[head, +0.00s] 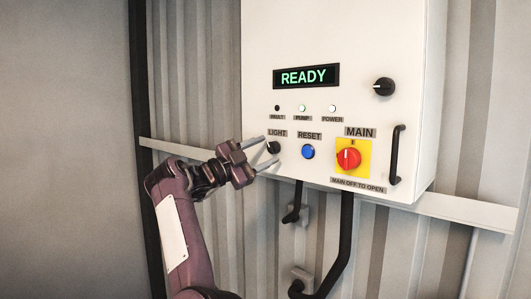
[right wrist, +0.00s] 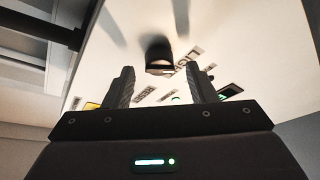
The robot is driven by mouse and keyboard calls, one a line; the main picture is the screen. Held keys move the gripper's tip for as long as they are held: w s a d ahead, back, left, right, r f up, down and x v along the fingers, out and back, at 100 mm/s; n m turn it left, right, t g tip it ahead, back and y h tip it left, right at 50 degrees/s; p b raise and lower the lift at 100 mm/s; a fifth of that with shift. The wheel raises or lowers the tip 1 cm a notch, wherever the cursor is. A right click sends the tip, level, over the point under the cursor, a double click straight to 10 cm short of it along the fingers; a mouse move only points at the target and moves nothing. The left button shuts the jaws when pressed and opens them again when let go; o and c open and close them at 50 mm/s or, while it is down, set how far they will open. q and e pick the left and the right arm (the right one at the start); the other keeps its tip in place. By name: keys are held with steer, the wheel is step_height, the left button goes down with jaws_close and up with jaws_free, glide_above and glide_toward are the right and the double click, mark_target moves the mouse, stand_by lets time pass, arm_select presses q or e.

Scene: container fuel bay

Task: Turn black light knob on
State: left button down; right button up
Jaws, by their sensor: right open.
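The black light knob (head: 274,147) is on the white control box, under the LIGHT label (head: 277,133). My right gripper (head: 268,151) is at the knob, with its two fingers spread above and below it in the head view. In the right wrist view the dark knob (right wrist: 158,52) is ahead of the fingertips, in line with the gap between the open fingers (right wrist: 161,82). I cannot tell whether either finger touches it. The knob's pointer is not clear. My left gripper is not in view.
The box (head: 390,40) has a READY display (head: 306,76), a blue RESET button (head: 308,152), a red MAIN switch (head: 349,158) on yellow, another black knob (head: 384,86) and a black handle (head: 397,155). Black conduits (head: 346,240) run below.

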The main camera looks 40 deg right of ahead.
steer(key=b+v, duration=0.2)
steer(key=v, duration=0.4)
steer(key=shift+w+a, duration=0.15)
steer(key=shift+a, duration=0.25)
steer(key=shift+d, duration=0.1)
